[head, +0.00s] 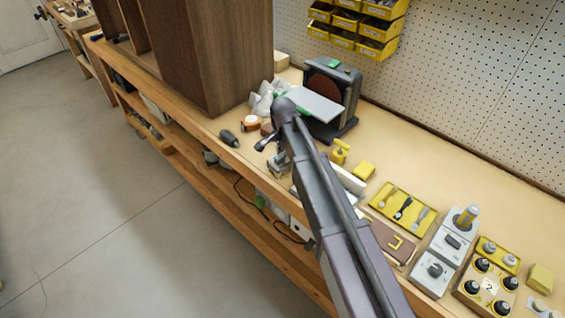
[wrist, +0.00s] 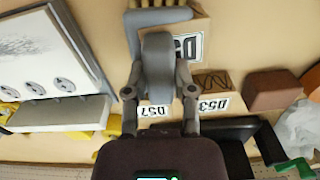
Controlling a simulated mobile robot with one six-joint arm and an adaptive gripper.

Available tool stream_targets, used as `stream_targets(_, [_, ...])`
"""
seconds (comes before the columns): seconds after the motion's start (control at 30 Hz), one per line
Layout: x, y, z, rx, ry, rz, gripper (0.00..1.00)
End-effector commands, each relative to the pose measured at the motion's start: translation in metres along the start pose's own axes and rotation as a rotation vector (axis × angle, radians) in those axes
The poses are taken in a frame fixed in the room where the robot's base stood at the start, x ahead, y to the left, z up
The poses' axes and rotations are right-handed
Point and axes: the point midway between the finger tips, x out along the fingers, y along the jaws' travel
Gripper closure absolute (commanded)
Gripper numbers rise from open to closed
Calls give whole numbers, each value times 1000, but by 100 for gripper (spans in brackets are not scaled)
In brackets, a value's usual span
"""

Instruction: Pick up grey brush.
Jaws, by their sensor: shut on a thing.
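In the wrist view my gripper (wrist: 158,78) has its two fingers closed on the sides of a grey, round-topped piece, which I take to be the grey brush (wrist: 158,55). In the head view my arm hides most of the gripper and the brush, above the front part of the bench (head: 385,165).
Cardboard boxes with printed labels (wrist: 188,48) lie right beneath the gripper. A brown block (wrist: 272,90) is to the right.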

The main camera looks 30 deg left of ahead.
Motion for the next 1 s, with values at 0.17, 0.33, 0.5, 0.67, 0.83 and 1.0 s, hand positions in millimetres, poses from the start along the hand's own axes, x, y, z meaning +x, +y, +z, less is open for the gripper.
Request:
stream_targets(0.17, [0,0,0,0,0,0,100])
stream_targets(0.33, [-3,0,0,0,0,0,100])
stream_targets(0.5, [-11,0,0,0,0,0,100])
stream_targets(0.67, [-22,0,0,-1,0,0,100])
stream_targets(0.83, [-31,0,0,-1,0,0,100])
stream_targets(1.0, [-39,0,0,-1,0,0,100])
